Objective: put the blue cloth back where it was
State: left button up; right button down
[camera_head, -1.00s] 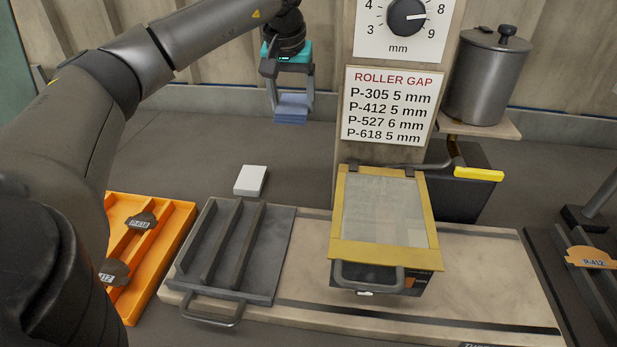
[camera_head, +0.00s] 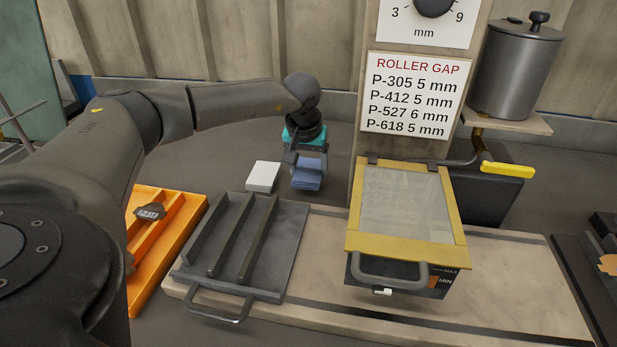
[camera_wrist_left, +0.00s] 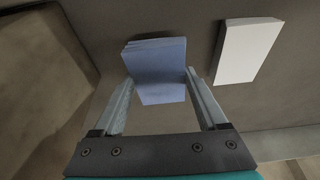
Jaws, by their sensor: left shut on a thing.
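The blue cloth (camera_head: 308,176) is a small folded stack held between the fingers of my left gripper (camera_head: 307,168), low over the grey bench behind the dark tray. In the left wrist view the cloth (camera_wrist_left: 156,68) sits between the two fingertips (camera_wrist_left: 158,84), which are shut on it. Whether its underside touches the bench cannot be told. A white block (camera_head: 263,176) lies just left of the cloth in the head view; it also shows in the left wrist view (camera_wrist_left: 246,50). My right gripper is not in view.
A dark divided tray (camera_head: 290,245) with a handle and an orange tray (camera_head: 186,238) stand in front. A yellow-framed box (camera_head: 452,215) and the post with the sign (camera_head: 415,95) are to the right. Bare bench (camera_head: 225,150) lies behind the white block.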

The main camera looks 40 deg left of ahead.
pick_arm(q)
jog(key=shift+f, duration=1)
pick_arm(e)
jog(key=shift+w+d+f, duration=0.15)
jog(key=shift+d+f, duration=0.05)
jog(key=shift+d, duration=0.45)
pick_arm(q)
jog(key=shift+f, duration=0.1)
jog(key=o, duration=1.1)
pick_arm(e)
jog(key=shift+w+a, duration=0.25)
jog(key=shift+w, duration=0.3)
